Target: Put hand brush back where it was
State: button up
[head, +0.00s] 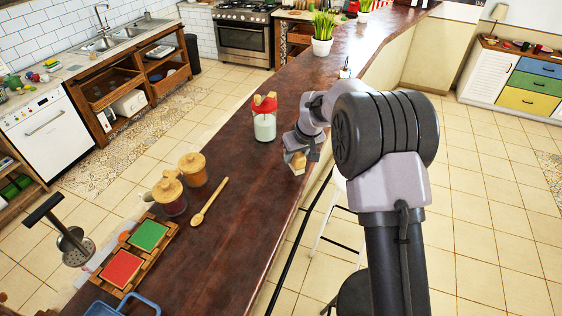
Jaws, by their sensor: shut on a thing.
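My gripper (298,152) is at the right edge of the long dark wooden counter (235,233), right of a red-lidded jar. It is shut on a small pale wooden piece, which I take to be the hand brush (298,163). Only part of the brush shows below the jaws; the rest is hidden by the gripper and my arm. I cannot tell whether the brush touches the counter.
On the counter stand the red-lidded jar (265,121), two lidded jars (171,196) (192,169), a wooden spoon (209,201), a tray with red and green blocks (155,257) and a potted plant (322,44). A stool (337,222) stands below the right edge.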

jog(key=a, duration=0.3)
jog(key=shift+a+p, duration=0.3)
jog(key=shift+a, duration=0.05)
jog(key=shift+a+f, duration=0.25)
jog(key=shift+a, duration=0.1)
notch_tip(320, 180, down, 4)
jog(key=shift+r+p, duration=0.25)
jog(key=shift+p, duration=0.1)
jog(key=shift+s+f+b, duration=0.1)
jog(key=shift+f+b, duration=0.1)
jog(key=shift+b, duration=0.1)
jog(key=o, duration=1.2)
jog(key=shift+r, duration=0.1)
